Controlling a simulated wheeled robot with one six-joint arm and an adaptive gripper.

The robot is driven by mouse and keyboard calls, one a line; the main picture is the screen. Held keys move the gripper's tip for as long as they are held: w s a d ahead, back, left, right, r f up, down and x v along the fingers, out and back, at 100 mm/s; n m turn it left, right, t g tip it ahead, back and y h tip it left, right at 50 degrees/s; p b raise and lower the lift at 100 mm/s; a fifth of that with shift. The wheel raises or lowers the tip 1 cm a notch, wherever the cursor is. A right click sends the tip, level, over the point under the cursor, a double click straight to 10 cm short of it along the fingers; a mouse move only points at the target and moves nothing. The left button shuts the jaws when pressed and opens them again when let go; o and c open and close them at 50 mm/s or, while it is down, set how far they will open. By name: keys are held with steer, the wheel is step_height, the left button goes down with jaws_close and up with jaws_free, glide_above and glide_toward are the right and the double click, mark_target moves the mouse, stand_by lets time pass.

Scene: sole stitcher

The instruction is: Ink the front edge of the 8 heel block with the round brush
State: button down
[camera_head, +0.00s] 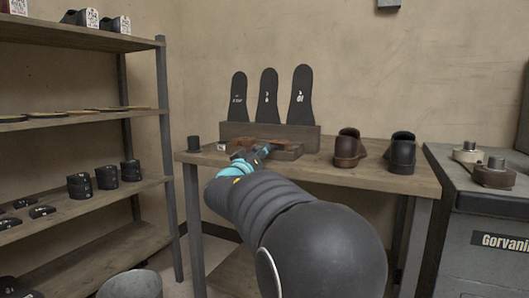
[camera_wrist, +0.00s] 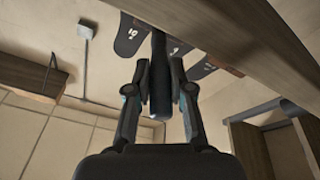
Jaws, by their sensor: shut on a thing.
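My gripper (camera_head: 260,152) is over the back bench, near a low wooden block or tray (camera_head: 288,152). In the wrist view my gripper (camera_wrist: 160,95) is shut on a dark rod-like thing (camera_wrist: 158,70), which looks like the round brush's handle. Its bristle end cannot be made out. Black heel blocks stand on the left shelf, some stacked (camera_head: 78,186) and one farther right (camera_head: 131,170). I cannot read an 8 on any of them. My arm hides part of the bench, so a heel block there could be covered.
Three dark numbered soles (camera_head: 267,97) stand in a wooden rack (camera_head: 311,136) at the bench's back. A small dark cup (camera_head: 194,143) is at the bench's left end. A grey cabinet (camera_head: 470,220) is beyond the bench (camera_head: 405,183).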

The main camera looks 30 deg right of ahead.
steer(key=shift+w+a, duration=0.25)
steer(key=shift+w+a, duration=0.15)
steer(key=shift+w+a, duration=0.65)
steer(key=shift+w, duration=0.35)
steer(key=s+a+r, duration=0.4)
steer(key=a, duration=0.1)
steer(key=shift+s+a, duration=0.2)
steer(key=shift+s, duration=0.05)
stand_by(0.5)
stand_by(0.5)
